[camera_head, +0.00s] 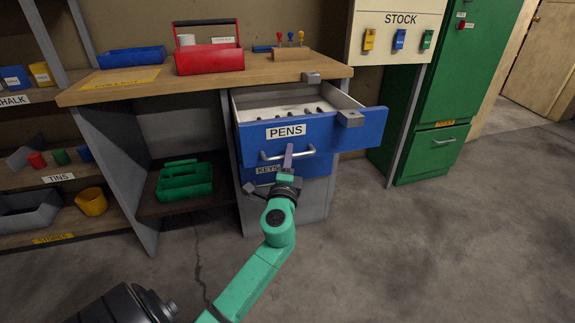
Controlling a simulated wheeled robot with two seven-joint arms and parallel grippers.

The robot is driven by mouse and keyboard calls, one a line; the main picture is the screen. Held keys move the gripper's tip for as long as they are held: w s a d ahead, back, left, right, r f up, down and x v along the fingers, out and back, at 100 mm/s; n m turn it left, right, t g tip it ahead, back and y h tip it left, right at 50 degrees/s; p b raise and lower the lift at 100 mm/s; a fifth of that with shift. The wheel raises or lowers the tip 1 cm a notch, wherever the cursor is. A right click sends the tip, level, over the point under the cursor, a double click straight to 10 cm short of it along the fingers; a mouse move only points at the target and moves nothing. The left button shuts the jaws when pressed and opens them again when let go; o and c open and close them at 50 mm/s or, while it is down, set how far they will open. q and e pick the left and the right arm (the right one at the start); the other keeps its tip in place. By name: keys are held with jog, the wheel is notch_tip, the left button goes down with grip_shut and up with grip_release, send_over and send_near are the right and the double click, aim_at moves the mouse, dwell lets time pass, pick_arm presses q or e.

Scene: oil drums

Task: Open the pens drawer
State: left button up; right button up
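The pens drawer (257,139) is blue with a white PENS label (286,131). It stands pulled out of the workbench, and its pale inside with several small dark items shows from above. A silver bar handle (270,157) runs along its lower front. My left gripper (288,157), on the green arm, is at this handle, right of its middle. One narrow finger shows crossing over the bar; the other finger is hidden, so its grip is unclear. My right gripper is not in view.
A blue KEYS drawer (318,166) lies just below, partly hidden by my gripper. The wooden benchtop (140,88) holds a red tool carrier (208,58). A green tray (184,183) sits on the lower left shelf. Floor (430,245) at right is clear; a green cabinet (433,155) stands behind.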

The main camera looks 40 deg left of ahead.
pick_arm(q)
jog(key=b+v, duration=0.2)
jog(key=v, duration=1.2)
jog(key=shift+s+d, duration=0.15)
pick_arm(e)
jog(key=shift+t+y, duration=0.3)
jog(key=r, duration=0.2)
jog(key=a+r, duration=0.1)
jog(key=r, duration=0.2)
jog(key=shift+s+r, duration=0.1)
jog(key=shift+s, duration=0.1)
